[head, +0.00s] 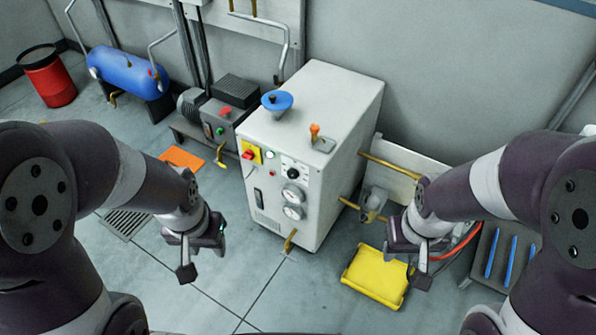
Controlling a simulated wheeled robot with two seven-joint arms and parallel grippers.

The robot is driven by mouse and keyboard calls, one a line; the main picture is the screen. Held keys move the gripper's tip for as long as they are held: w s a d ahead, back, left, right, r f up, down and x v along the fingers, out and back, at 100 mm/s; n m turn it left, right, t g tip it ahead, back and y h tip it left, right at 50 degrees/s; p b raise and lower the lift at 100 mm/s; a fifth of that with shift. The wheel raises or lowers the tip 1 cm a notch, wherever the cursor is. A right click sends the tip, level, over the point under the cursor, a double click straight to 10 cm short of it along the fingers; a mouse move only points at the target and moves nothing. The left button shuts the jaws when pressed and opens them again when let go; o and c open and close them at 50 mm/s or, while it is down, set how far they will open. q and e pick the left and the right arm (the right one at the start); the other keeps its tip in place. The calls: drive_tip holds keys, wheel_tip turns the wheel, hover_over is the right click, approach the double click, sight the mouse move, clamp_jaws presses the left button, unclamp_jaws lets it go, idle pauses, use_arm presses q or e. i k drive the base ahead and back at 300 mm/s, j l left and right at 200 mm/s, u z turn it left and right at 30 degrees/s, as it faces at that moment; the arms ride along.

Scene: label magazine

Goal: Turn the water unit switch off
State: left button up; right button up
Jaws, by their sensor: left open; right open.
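The water unit is a white cabinet (330,100) standing in the middle of the head view. On its front, at the upper left, a red rotary switch (248,155) sits on a yellow plate. The knob is too small for me to tell its setting. Beside it are a small red lamp, a black dial and two round gauges (293,203). My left gripper (203,256) is open and empty, in front of the cabinet to its lower left, apart from the switch. My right gripper (408,264) is open and empty at the cabinet's right, near a yellow tray.
A blue funnel-like piece (277,100) and an orange-topped lever (315,132) are on top of the cabinet. A grey motor unit (222,115) stands to its left. A yellow tray (375,277) lies on the floor at right. Brass pipes (390,165) stick out on the right.

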sight(248, 155)
drive_tip(key=i+j+u, duration=0.1)
drive_tip(key=i+j, duration=0.25)
drive_tip(key=i+j+u, duration=0.1)
drive_tip(key=i+j, duration=0.25)
drive_tip(key=i, duration=0.25)
